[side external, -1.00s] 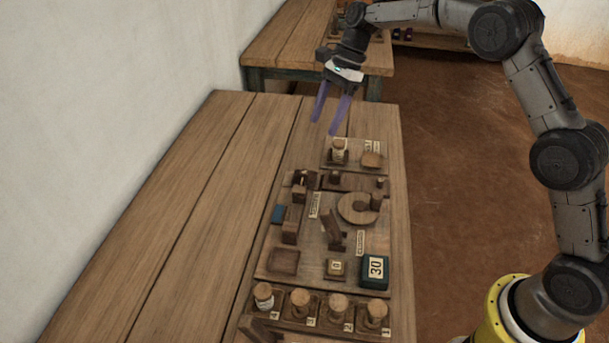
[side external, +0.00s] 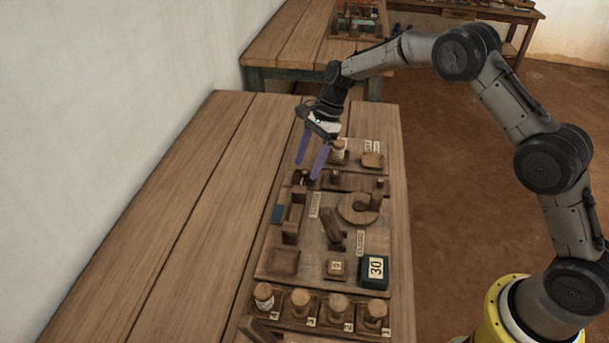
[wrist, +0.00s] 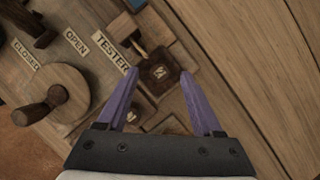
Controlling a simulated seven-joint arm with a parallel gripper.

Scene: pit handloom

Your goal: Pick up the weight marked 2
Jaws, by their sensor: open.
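A small dark brown block (wrist: 158,76) with a pale mark on top, which looks like a 2 turned sideways, shows in the wrist view. In the side view this dark block (side external: 300,180) is at the board's far left corner, partly covered by a finger. My gripper (side external: 307,170) is open and empty, its purple fingers pointing down just above the block. In the wrist view my gripper (wrist: 158,71) has one fingertip on each side of the block. Whether the fingertips touch it I cannot tell.
A wooden board (side external: 318,260) carries a round disc (side external: 352,209), a dark green block marked 30 (side external: 373,271) and small blocks. Several numbered spools stand in a front rack (side external: 320,319). A spool (side external: 339,150) stands close behind my gripper. The table's left side is clear.

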